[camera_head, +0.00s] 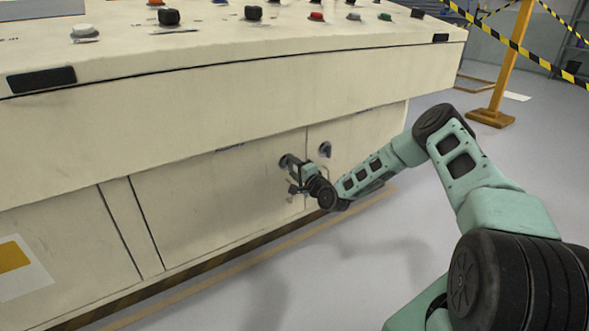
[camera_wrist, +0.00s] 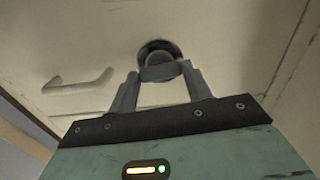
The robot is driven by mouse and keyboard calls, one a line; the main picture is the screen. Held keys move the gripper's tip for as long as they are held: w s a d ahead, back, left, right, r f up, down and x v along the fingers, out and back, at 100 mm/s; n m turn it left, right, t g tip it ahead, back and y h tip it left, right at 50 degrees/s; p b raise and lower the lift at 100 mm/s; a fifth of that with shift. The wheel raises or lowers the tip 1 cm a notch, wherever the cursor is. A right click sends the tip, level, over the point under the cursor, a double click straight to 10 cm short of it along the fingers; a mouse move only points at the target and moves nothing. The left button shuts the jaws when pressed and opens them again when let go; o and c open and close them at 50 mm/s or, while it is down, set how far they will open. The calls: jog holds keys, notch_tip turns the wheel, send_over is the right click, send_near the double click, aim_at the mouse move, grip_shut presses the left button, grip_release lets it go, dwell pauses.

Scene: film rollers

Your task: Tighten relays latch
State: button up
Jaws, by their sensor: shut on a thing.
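A dark round latch (camera_wrist: 158,48) sits on the cream cabinet door in the wrist view. Its grey turning part (camera_wrist: 160,72) lies between the two fingertips of my gripper (camera_wrist: 162,76). The jaws are shut on this part, and most of it shows in front of the dark ring. In the camera_head view my gripper (camera_head: 291,173) is at the left one of two latches on the lower cabinet front, and it partly hides that latch. I cannot read the label near it, so I cannot tell its name from the picture.
A second latch (camera_head: 325,149) is on the door to the right, close to my gripper. A pale door handle (camera_wrist: 80,88) stands out at left in the wrist view. The console top (camera_head: 250,40) carries several buttons and overhangs the doors. The grey floor (camera_head: 400,270) is clear.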

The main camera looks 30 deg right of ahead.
dwell(0.3)
jog(key=o, duration=1)
jog(key=s+p, duration=0.2)
jog(key=s, duration=0.3)
jog(key=s+p, duration=0.2)
jog(key=s, duration=0.4)
jog(key=s+p, duration=0.2)
jog(key=s, duration=0.4)
jog(key=shift+s+d, duration=0.25)
jog(key=shift+d, duration=0.05)
